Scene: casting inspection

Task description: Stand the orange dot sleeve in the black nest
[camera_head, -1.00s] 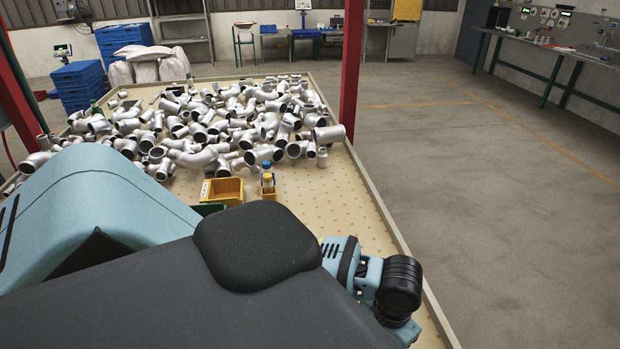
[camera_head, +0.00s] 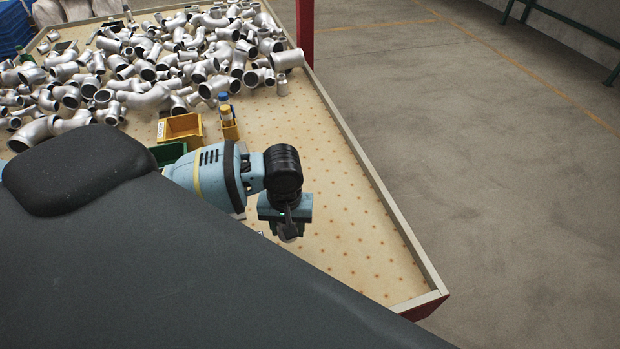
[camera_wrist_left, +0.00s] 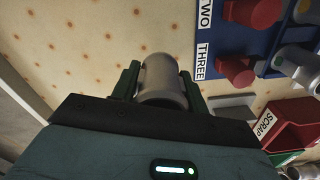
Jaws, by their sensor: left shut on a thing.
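My left gripper (camera_head: 288,226) is over the near part of the table in the head view. In the left wrist view its two green fingers (camera_wrist_left: 160,85) are shut on a grey metal sleeve (camera_wrist_left: 162,78), one finger on each side. No orange dot is visible on the sleeve from these sides. I cannot make out the black nest in either view. My right gripper is not in view.
In the left wrist view, a blue fixture (camera_wrist_left: 208,38) labelled TWO and THREE carries red parts (camera_wrist_left: 236,70). A red SCRAP bin (camera_wrist_left: 296,122) lies right. In the head view, silver pipe fittings (camera_head: 150,70) crowd the far table; yellow bins (camera_head: 182,128) stand nearer. The right tabletop is clear.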

